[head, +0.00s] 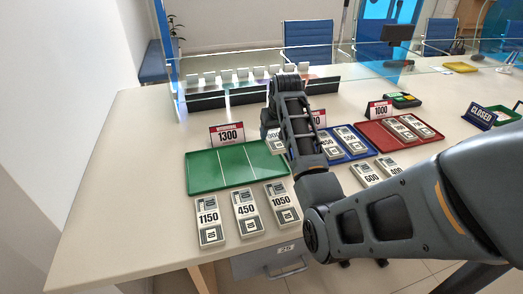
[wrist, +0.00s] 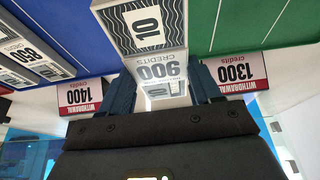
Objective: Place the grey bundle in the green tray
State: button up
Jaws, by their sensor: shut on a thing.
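My gripper (wrist: 163,88) is shut on a grey bundle (wrist: 160,68) marked 900 credits, its fingers on both sides of it. In the head view the bundle (head: 274,141) hangs near the far right corner of the green tray (head: 206,176), partly hidden by my arm. The green tray is empty, with thin white lines dividing it. In the wrist view the green tray (wrist: 235,22) is on the right of the bundle and the blue tray (wrist: 75,20) on the left. The bundle's exact height above them cannot be told.
Bundles 1150 (head: 209,219), 450 (head: 246,213) and 1050 (head: 282,205) lie before the green tray. The blue tray (head: 371,153) and red tray (head: 369,131) hold bundles. A 1300 sign (head: 228,135) stands behind the green tray. A glass screen crosses the counter's back.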

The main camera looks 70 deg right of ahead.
aim_at(262, 156)
jog(key=w+a+f, duration=0.2)
jog(key=a, duration=0.1)
jog(key=shift+w+a+f, duration=0.1)
jog(key=shift+w+f, duration=0.15)
jog(key=shift+f+p, duration=0.35)
jog(key=shift+f, duration=1.65)
jog(key=shift+f, duration=0.15)
jog(key=o, duration=1.2)
jog(key=shift+r, duration=0.25)
jog(key=v, duration=1.2)
